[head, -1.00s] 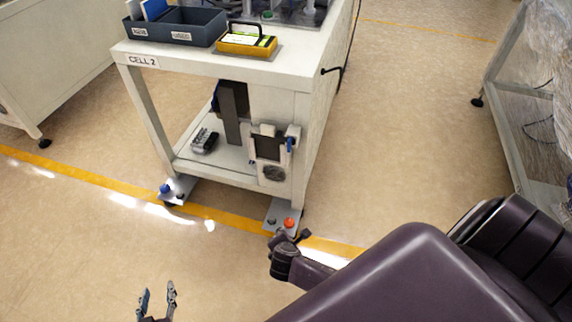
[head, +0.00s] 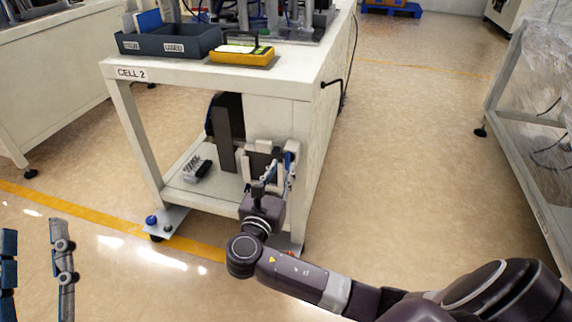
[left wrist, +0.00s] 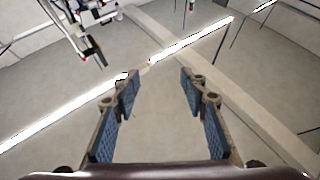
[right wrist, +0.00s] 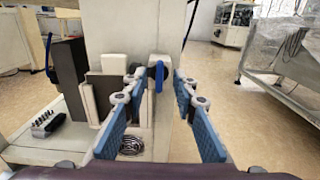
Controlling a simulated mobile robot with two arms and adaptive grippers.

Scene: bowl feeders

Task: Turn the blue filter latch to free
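The blue filter latch (head: 289,158) is on the right side of a pale filter housing (head: 262,147) on the cabinet under the bench. In the right wrist view the latch (right wrist: 159,73) is a blue lever, roughly upright. My right gripper (head: 278,178) is open in front of the housing. Its fingertips (right wrist: 158,80) appear on either side of the latch in the right wrist view; I cannot tell whether they touch it. My left gripper (head: 32,235) is open and empty at the lower left, far from the latch, and also shows open in the left wrist view (left wrist: 160,82).
The CELL 2 bench (head: 180,75) carries a dark tray (head: 170,45) and a yellow device (head: 240,56). A grey object (head: 196,168) lies on its lower shelf. A foot plate with a blue knob (head: 152,220) juts out at the floor. Open floor lies right of the bench.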

